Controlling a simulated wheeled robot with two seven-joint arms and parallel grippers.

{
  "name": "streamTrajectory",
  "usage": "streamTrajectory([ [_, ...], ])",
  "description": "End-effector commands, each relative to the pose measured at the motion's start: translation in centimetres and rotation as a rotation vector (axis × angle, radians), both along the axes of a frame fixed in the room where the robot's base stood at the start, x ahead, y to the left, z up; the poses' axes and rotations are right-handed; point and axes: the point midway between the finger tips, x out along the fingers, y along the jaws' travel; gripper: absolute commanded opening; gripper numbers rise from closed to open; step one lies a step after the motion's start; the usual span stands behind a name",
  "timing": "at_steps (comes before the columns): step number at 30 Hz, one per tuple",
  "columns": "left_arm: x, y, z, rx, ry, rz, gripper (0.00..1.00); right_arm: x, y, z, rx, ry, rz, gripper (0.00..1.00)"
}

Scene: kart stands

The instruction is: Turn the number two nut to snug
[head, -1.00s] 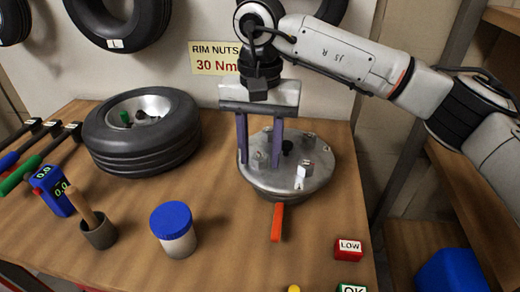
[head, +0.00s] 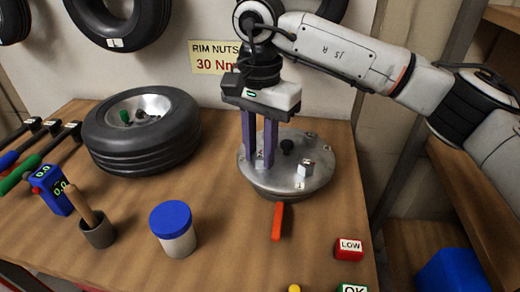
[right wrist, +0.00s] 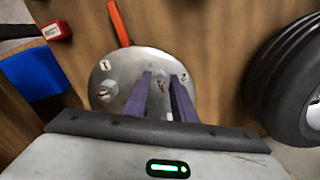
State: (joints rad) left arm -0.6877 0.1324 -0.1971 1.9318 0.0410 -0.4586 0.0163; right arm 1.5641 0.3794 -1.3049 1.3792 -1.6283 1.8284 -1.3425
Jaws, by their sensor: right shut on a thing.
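The round grey metal rim plate (head: 318,180) lies on the bench with several studs and nuts around its face and a dark knob in the middle. In the right wrist view, the label 2 (right wrist: 183,77) shows beside my finger, and the label 1 (right wrist: 105,65) is across the plate. My right gripper (head: 259,160) points down at the plate's left side, shut on the number two nut, which its fingers mostly hide. In the right wrist view, the gripper (right wrist: 162,88) shows two purple fingers near the plate. My left gripper is not in view.
An orange handle (head: 278,222) sticks out at the plate's front. A red LOW block (head: 349,249) sits front right.

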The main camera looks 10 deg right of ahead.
Motion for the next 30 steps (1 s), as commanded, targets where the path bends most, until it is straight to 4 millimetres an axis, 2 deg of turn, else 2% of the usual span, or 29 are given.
streamTrajectory([
  [30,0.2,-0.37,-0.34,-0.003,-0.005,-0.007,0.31,0.22,0.03,0.09,0.001,-0.003,-0.966,0.01],
])
